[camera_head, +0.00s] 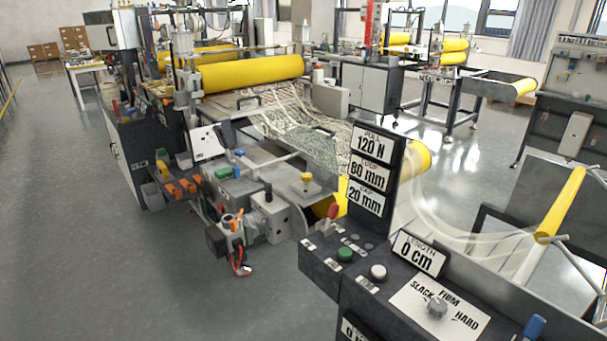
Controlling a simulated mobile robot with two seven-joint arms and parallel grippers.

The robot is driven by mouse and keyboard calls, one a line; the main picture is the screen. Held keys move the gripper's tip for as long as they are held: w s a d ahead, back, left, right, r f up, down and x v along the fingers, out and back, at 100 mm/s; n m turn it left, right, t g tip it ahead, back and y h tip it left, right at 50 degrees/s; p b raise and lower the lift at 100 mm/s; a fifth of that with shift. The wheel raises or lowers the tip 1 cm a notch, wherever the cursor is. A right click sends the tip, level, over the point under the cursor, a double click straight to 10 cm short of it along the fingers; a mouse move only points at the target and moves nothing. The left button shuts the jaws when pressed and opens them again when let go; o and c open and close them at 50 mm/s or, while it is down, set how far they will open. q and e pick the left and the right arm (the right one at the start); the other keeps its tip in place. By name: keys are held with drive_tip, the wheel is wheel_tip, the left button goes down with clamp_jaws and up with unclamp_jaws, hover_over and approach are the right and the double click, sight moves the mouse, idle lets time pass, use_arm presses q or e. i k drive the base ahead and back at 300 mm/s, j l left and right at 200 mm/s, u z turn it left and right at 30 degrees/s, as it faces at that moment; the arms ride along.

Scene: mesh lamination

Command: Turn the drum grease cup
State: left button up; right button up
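A small yellow-topped cup or knob (306,177) stands upright on the grey machine housing in the middle of the view, close to the yellow lower drum (328,204). It may be the drum grease cup, but no label shows, so I cannot tell for sure. The lower drum is partly hidden by the black display post. Nothing touches the yellow-topped piece. Neither of my grippers shows in this view.
A control console (385,292) with a green button (345,254), white button (378,271) and dial (437,307) fills the lower right. A black display post (367,170) rises behind it. Blue and orange items lie left of the housing. Open floor (70,220) is at left.

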sight(306, 177)
drive_tip(key=i+j+z, duration=0.1)
drive_tip(key=j, duration=0.25)
drive_tip(key=i+j, duration=0.25)
drive_tip(key=i+j+z, duration=0.15)
drive_tip(key=j, duration=0.3)
drive_tip(key=i+j+z, duration=0.1)
drive_tip(key=j, duration=0.25)
drive_tip(key=i+j, duration=0.2)
drive_tip(key=j, duration=0.2)
drive_tip(key=i+z, duration=0.05)
